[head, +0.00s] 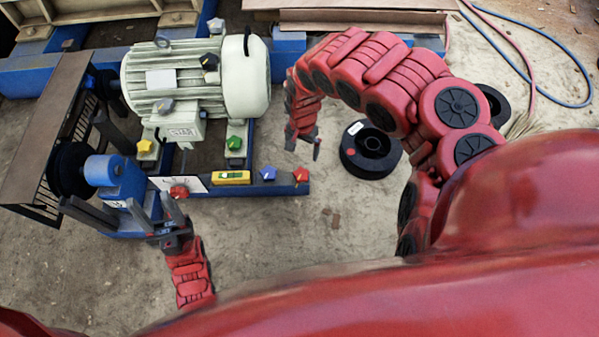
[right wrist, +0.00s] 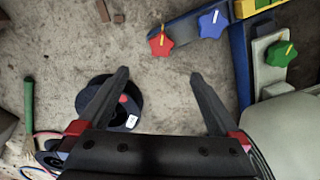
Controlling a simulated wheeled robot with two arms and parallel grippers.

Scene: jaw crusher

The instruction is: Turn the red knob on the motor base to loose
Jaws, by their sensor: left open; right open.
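The blue motor base (head: 250,189) carries a cream electric motor (head: 190,85). One red star-shaped knob (head: 300,174) is at the right end of its front rail; it also shows in the right wrist view (right wrist: 161,43), with a yellow stripe on top. A second red knob (head: 179,192) is further left on the rail, by a white label plate. My left gripper (head: 153,208) is open, its fingers close to this left red knob; contact cannot be told. My right gripper (head: 303,148) is open and empty, above the ground near the right red knob; its fingers also show in the right wrist view (right wrist: 160,85).
A blue knob (head: 268,174), a yellow level (head: 231,178) and a green knob (head: 234,143) sit near the right red knob. A black spool (head: 370,150) lies on the ground to the right. Sandy ground in front of the rail is mostly clear.

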